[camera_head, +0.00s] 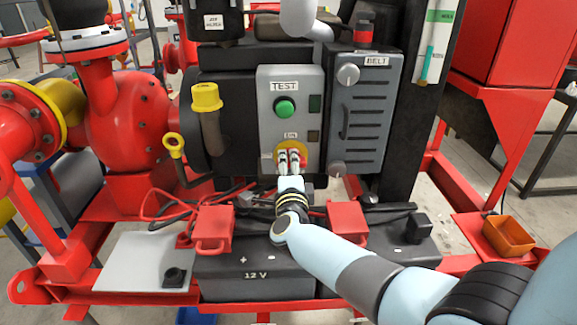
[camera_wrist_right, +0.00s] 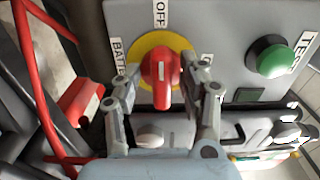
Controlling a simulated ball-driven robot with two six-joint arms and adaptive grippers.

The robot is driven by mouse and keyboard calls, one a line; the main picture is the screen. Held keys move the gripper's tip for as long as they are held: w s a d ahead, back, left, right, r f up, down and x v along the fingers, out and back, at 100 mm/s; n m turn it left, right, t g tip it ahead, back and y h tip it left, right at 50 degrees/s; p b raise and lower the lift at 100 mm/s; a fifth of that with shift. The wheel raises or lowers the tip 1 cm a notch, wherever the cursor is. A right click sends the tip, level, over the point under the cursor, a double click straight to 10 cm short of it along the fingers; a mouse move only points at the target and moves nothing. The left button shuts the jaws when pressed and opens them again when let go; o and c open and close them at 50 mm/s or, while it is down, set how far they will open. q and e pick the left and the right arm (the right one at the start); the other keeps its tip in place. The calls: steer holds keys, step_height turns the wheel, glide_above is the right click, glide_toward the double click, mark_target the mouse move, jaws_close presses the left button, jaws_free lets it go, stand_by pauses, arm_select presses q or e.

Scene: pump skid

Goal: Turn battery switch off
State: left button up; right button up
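The battery switch is a red knob (camera_wrist_right: 161,75) on a yellow disc, on a grey panel (camera_head: 271,92). In the wrist view the knob's long part lies up and down, in line with the OFF label (camera_wrist_right: 160,13) above it. I cannot tell which end is its pointer. My right gripper (camera_wrist_right: 165,93) has one finger on each side of the knob, with gaps showing, so it is open. In the head view the right gripper (camera_head: 290,160) covers most of the yellow disc (camera_head: 302,150). My left gripper is not in view.
A green TEST button (camera_head: 285,108) sits above the switch on the same panel. A grey BELT box (camera_head: 362,115) stands to its right. Below are a 12 V battery (camera_head: 255,277) with red terminal covers (camera_head: 212,228) and loose cables. A yellow-capped filler (camera_head: 206,98) stands left.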

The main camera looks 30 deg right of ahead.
steer(key=v, duration=1.2)
stand_by(0.4)
